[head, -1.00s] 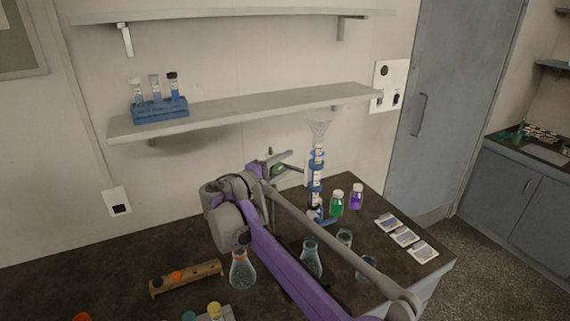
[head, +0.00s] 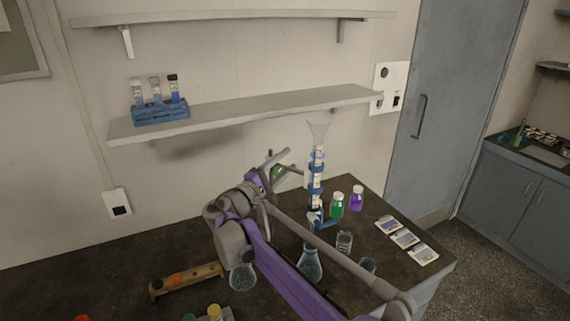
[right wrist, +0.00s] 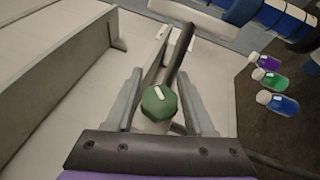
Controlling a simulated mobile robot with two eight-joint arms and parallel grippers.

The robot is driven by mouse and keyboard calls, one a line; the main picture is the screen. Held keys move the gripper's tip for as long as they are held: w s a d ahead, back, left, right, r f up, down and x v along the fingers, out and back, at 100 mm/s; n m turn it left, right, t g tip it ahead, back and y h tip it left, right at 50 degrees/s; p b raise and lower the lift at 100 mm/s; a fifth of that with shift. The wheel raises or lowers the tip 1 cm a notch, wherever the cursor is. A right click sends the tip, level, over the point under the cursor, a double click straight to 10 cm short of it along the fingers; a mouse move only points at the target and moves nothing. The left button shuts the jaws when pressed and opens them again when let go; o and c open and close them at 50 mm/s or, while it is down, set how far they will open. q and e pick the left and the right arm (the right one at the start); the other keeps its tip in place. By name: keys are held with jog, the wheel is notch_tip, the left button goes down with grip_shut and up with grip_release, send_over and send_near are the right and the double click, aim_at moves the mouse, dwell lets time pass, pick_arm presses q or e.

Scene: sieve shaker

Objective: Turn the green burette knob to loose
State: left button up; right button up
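My right gripper (right wrist: 160,75) is open, with one finger on each side of the knob and visible gaps to both; whether the knob is at fingertip depth I cannot tell. In the head view, my right gripper (head: 282,164) is at the left of the upright burette (head: 316,172), which has blue clamps and a funnel on top. A bit of green (head: 277,174) shows there, mostly hidden by the gripper. My left gripper is out of view.
Green (head: 337,206) and purple (head: 357,199) bottles stand right of the burette. A flask (head: 310,265) and beakers (head: 344,242) stand in front. A wall shelf (head: 245,116) runs above. A wooden rack (head: 187,281) lies at the left.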

jog(key=shift+o, duration=1)
jog(key=shift+s+a, duration=0.1)
pick_arm(q)
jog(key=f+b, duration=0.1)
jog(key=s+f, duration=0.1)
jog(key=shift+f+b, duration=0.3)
jog(key=shift+b, duration=0.05)
pick_arm(e)
jog(key=v, duration=1)
jog(key=shift+s+a, duration=0.2)
